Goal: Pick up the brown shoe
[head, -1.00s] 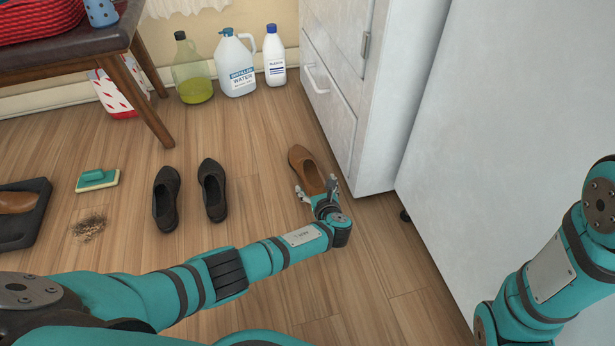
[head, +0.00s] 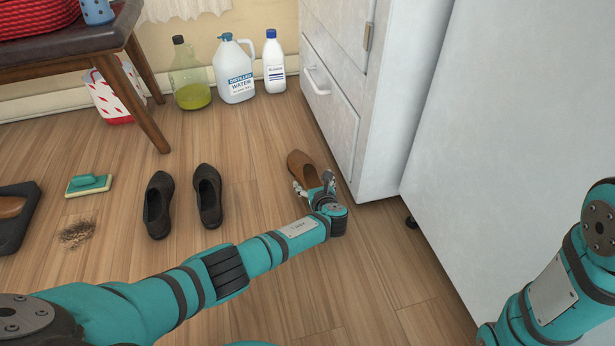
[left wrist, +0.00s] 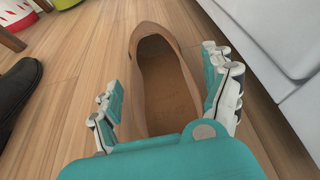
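The brown shoe (head: 303,168) stands on the wood floor close to the white cabinet, toe pointing away from me. My left gripper (head: 314,187) is open at its heel end, with one finger on each side of the shoe. In the left wrist view the shoe (left wrist: 150,70) lies between the spread fingers of the left gripper (left wrist: 165,95). A gap shows by the left finger; the right finger is very near the shoe's side, and I cannot tell if it touches. My right arm shows at the right edge, but its gripper is out of view.
A pair of black shoes (head: 207,196) stands to the left. Another brown shoe (head: 10,207) lies in a black tray (head: 22,228) at the far left. The white cabinet (head: 375,150) is close on the right. Bottles (head: 235,70) stand by the wall.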

